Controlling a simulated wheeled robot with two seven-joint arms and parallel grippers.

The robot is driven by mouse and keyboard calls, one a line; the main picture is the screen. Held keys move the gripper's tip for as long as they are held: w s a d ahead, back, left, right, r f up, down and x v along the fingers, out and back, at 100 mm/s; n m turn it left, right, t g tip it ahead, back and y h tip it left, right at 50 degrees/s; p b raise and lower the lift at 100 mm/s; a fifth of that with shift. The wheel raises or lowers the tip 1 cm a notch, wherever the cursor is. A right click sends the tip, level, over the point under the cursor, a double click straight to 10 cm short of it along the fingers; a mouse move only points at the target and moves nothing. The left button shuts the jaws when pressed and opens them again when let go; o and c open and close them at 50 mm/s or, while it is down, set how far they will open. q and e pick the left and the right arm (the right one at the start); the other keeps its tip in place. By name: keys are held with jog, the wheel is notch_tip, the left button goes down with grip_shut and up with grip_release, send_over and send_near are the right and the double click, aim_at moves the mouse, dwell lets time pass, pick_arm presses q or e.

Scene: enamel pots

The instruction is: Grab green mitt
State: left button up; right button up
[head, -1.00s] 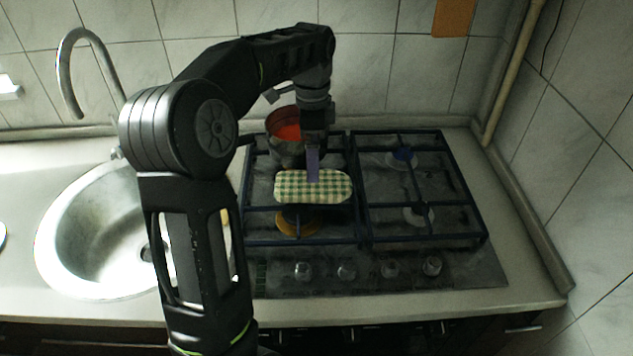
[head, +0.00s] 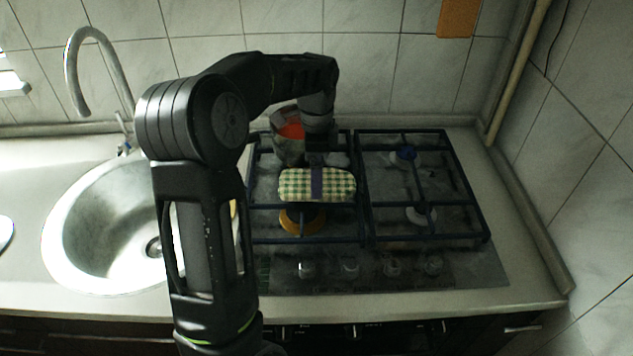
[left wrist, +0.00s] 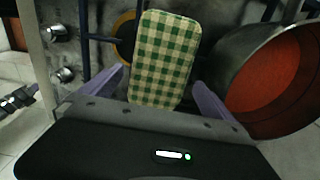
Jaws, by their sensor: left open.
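The green and white checked mitt (head: 297,186) lies on the grate over the left side of the stove. My left gripper (head: 317,182) comes down over it from behind, with a purple finger in front of the checked cloth. In the left wrist view the mitt (left wrist: 163,55) reaches in between the two spread purple fingers of my left gripper (left wrist: 160,88). The fingers are open, one on each side of its near end. Whether they touch the cloth cannot be told. My right gripper is not in view.
A metal pot (head: 287,150) with red inside stands behind the mitt; in the left wrist view the pot (left wrist: 240,62) is close beside the right finger. The right burners (head: 419,214) are clear. A sink (head: 75,262) is at the left.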

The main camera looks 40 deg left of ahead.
pick_arm(q)
notch_tip(320, 180, down, 2)
jog(key=shift+f, duration=0.15)
jog(key=shift+c, duration=0.3)
jog(key=c, duration=1.1)
notch_tip(320, 180, up, 10)
jog(key=shift+r+b, duration=0.1)
jog(key=shift+b, duration=0.4)
dwell(0.5)
